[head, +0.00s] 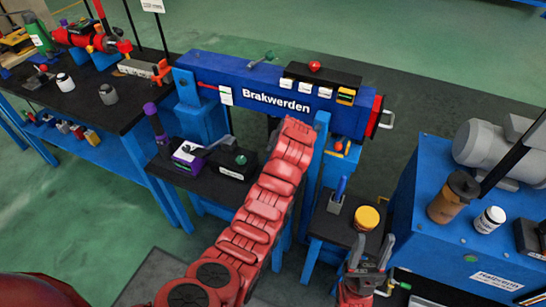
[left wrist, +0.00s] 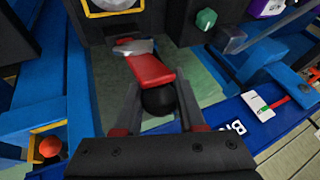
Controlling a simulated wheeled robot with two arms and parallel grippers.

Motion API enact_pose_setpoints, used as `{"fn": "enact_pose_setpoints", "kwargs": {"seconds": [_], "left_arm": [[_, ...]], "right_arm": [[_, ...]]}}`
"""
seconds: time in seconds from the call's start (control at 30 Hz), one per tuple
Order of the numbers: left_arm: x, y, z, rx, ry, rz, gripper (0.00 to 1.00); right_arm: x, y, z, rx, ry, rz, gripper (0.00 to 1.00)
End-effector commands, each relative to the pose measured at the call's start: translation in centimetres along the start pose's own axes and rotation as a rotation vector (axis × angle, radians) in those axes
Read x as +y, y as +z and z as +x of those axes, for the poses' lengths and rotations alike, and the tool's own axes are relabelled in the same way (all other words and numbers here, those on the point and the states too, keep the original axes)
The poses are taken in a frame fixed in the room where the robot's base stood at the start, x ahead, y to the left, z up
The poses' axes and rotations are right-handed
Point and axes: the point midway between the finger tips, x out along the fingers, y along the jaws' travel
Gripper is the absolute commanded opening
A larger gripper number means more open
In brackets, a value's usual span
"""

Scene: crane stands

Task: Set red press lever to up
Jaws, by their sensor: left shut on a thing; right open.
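The red press lever (left wrist: 150,70) shows in the left wrist view as a red arm on a grey mount, with a black ball knob (left wrist: 158,101) at its near end. My left gripper (left wrist: 157,108) has its fingers on either side of this knob and is shut on it. In the head view my red left arm reaches up to the blue beam and hides the lever and the left gripper's fingers. From this angle I cannot tell how far the lever is tilted. My right gripper (head: 369,252) is open and empty, low in the head view near a small stand.
A blue beam (head: 230,79) marked "Brakwerden" spans the middle. A purple device (head: 187,157) and a black box with a green knob (head: 240,160) stand left of my left arm. A yellow-lidded jar (head: 367,217) is close to my right gripper. A blue motor bench (head: 435,180) is at right.

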Motion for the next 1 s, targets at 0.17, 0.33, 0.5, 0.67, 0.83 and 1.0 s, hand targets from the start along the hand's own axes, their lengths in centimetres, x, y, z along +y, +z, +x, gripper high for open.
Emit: {"fn": "enact_pose_setpoints", "kwargs": {"seconds": [0.17, 0.33, 0.5, 0.67, 0.83, 1.0], "left_arm": [[0.1, -1.1, 0.3, -0.016, 0.000, 0.006, 0.00], [0.2, -1.7, 0.5, -0.013, 0.000, 0.006, 0.00], [0.2, -2.1, 0.6, -0.012, 0.000, 0.006, 0.00], [0.3, -2.2, 0.6, -0.012, 0.000, 0.006, 0.00], [0.3, -2.1, 0.6, -0.013, 0.001, 0.006, 0.00], [0.3, -2.1, 0.6, -0.013, 0.001, 0.006, 0.42]], "right_arm": [[0.0, 0.1, -0.7, 0.000, 0.000, 0.000, 0.50], [-0.1, 0.2, -1.0, 0.000, 0.000, 0.000, 0.50], [-0.1, 0.2, -1.1, 0.000, 0.000, 0.000, 0.50], [-0.1, 0.2, -1.2, 0.000, 0.000, 0.000, 0.50], [-0.1, 0.2, -1.2, 0.000, 0.000, 0.000, 0.50], [-0.1, 0.2, -1.2, 0.000, 0.000, 0.000, 0.50]]}}
